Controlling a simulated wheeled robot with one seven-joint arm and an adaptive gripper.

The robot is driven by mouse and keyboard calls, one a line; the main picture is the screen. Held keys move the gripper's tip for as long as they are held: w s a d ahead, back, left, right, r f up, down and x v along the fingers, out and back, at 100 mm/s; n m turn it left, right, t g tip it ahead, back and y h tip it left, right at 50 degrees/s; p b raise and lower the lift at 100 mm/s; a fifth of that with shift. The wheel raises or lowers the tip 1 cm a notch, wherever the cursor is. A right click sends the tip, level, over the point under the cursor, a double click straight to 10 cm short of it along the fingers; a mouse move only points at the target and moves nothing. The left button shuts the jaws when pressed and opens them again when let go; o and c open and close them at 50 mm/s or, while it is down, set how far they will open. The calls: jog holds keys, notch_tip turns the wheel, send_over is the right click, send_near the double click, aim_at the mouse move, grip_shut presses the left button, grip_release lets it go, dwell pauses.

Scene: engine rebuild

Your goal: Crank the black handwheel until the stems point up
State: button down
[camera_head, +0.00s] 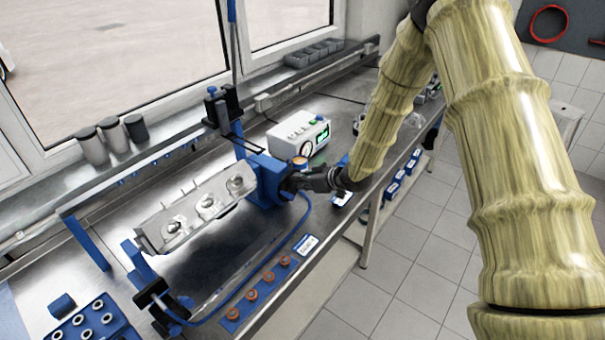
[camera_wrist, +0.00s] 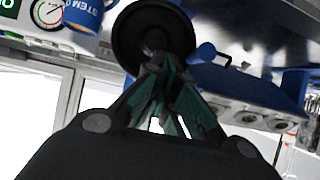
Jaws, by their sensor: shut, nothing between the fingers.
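The black handwheel (camera_wrist: 126,40) fills the top middle of the wrist view. My gripper (camera_wrist: 165,68) is shut and empty, its fingertips at the wheel's lower rim in that view; I cannot tell whether they touch it. In the head view, my gripper (camera_head: 293,183) is at the right face of the blue stand (camera_head: 267,178), and the wheel is mostly hidden there. The grey cylinder head (camera_head: 190,213) is held lengthwise in the stand, tilted, with several round valve parts on its visible face. It also shows at the right of the wrist view (camera_wrist: 262,122).
A white tester with a green display (camera_head: 300,133) stands behind the stand. A blue cup (camera_wrist: 84,14) is close to the wheel. A blue hose (camera_head: 262,268), orange-ringed parts (camera_head: 251,294) and a blue block (camera_head: 92,325) are along the bench front. Grey cups (camera_head: 112,135) stand on the sill.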

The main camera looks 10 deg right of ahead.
jog(key=shift+a+r, duration=0.25)
jog(key=shift+a, duration=0.3)
jog(key=shift+a+r, duration=0.25)
jog(key=shift+a, duration=0.25)
jog(key=shift+w+d+p, duration=0.35)
jog(key=shift+w+d, duration=0.15)
jog(key=shift+d, duration=0.25)
jog(key=d+v, duration=0.1)
jog(key=v, duration=0.7)
jog(key=shift+w+d+p, duration=0.2)
jog(key=shift+d+p, duration=0.1)
jog(key=shift+p, duration=0.15)
